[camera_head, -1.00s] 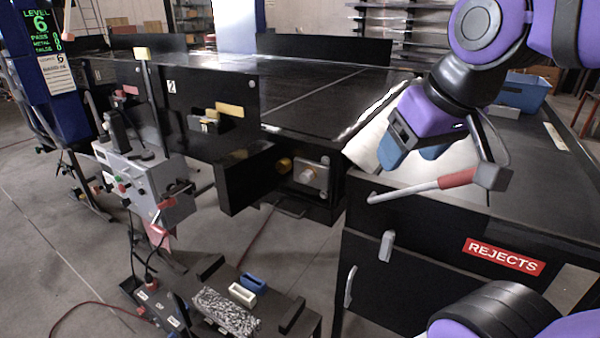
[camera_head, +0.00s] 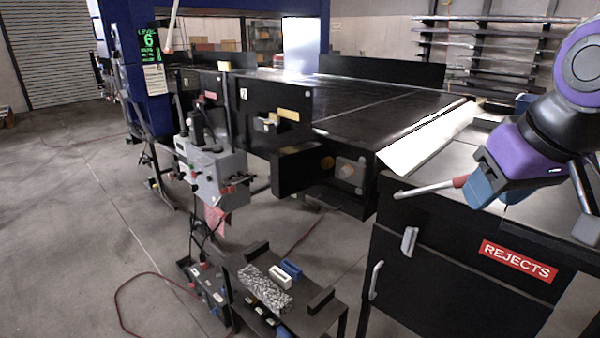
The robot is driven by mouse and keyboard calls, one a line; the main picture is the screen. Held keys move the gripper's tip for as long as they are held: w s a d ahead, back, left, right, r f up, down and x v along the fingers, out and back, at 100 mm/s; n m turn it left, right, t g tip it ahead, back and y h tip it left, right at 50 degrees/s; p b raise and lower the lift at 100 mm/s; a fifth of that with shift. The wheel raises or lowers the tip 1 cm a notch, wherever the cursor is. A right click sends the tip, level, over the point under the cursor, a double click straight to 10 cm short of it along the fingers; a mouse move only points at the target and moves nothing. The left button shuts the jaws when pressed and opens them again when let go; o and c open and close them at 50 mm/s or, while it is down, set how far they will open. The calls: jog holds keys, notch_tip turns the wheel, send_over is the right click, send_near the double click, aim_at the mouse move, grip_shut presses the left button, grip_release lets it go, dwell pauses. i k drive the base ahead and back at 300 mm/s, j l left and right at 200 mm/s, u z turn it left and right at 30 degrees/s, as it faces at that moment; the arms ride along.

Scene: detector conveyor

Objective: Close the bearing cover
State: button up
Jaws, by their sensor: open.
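The bearing cover (camera_head: 293,172) is a black flap on the near end of the conveyor. It stands swung out to the left of the bearing housing (camera_head: 347,171), whose pale round hub shows uncovered. My gripper (camera_head: 488,190), purple with blue fingers, is at the right above the rejects cabinet. It is open, well to the right of the cover and apart from it. Its fingers are seen partly side-on, with no object visible between them.
The black rejects cabinet (camera_head: 425,235) stands between my gripper and the bearing, with a red-gripped rod (camera_head: 425,188) at its top edge. A grey control box (camera_head: 222,180) stands left of the cover. A low black bench (camera_head: 325,303) with blocks is in front. Floor at left is open.

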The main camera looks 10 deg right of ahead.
aim_at(295, 168)
jog(key=z, duration=1.4)
jog(key=j+z, duration=0.2)
jog(key=j, duration=0.85)
jog(key=k+j+z, duration=0.2)
jog(key=j, duration=3.1)
jog(key=k+j, duration=0.15)
jog(key=k, duration=0.15)
jog(key=k+j, duration=0.2)
jog(key=k, duration=0.15)
